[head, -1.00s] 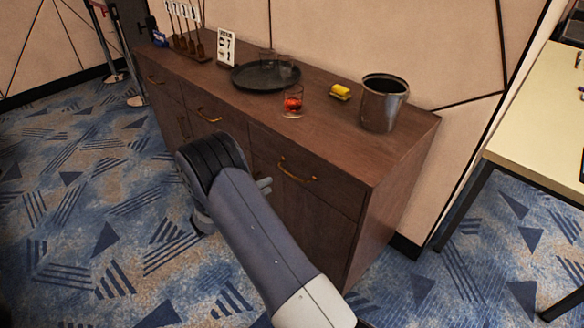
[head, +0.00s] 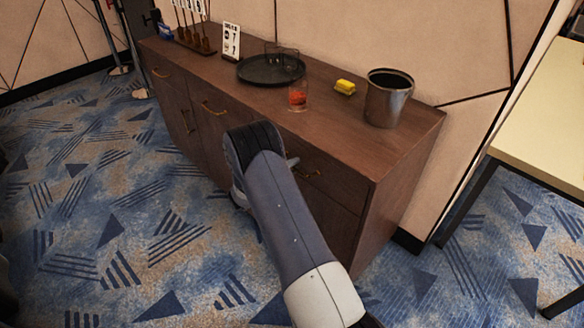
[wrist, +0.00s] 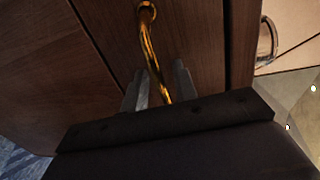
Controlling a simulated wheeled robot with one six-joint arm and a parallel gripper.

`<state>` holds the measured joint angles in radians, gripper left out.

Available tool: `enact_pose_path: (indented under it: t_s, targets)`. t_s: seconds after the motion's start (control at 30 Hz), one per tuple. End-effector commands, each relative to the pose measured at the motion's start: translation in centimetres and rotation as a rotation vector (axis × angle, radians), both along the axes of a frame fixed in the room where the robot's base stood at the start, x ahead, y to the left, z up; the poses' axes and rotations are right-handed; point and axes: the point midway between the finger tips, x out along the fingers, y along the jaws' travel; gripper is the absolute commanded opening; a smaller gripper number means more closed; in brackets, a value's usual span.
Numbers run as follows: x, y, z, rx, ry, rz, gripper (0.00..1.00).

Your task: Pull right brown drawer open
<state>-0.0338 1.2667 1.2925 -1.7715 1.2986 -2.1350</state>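The brown cabinet (head: 395,150) stands against the wall. Its right drawer (head: 340,185) looks shut and has a gold handle (head: 310,174), partly hidden behind my arm in the head view. In the wrist view the gold handle (wrist: 150,50) runs down between the two grey fingers of my gripper (wrist: 160,88). The fingers stand apart on either side of it, with a gap showing; I cannot tell whether either touches it. In the head view my arm hides most of the gripper.
On the cabinet top are a dark round tray (head: 262,72), a glass with red contents (head: 298,98), a yellow item (head: 345,87) and a metal bucket (head: 386,100). A pale table (head: 545,125) stands at the right. The carpet left of my arm is clear.

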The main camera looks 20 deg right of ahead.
Motion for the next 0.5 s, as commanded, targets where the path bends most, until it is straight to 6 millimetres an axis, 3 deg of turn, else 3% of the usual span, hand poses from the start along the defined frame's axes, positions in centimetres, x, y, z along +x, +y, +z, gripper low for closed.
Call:
enact_pose_path:
  t_s: [0.13, 0.43, 0.5]
  targets:
    - [-0.01, 0.02, -0.02, 0.000, 0.000, 0.000, 0.26]
    - [-0.02, 0.05, -0.01, 0.000, 0.000, 0.000, 0.01]
    - [-0.02, 0.05, -0.02, 0.000, 0.000, 0.000, 0.00]
